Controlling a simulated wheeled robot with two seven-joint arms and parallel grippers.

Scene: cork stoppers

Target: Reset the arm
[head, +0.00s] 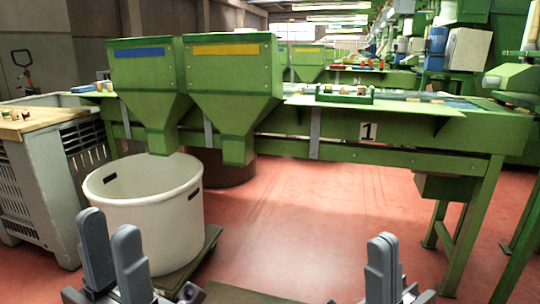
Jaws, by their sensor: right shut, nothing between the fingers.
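My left gripper (109,225) is at the bottom left of the head view, its fingers pointing up. Its two grey fingers stand apart with nothing between them. My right gripper (383,242) is at the bottom, right of centre, also pointing up. Its fingers are together and hold nothing. Both grippers are low in front of me and appear clear of everything around. The lower parts of both arms are cut off by the picture's bottom edge.
A white tub (150,225) stands beyond my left gripper, under green hoppers (235,80). A wooden-topped crate (40,122) with corks is at the left. A long green sorting table (430,160) crosses behind. Red floor (290,220) is open in the middle.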

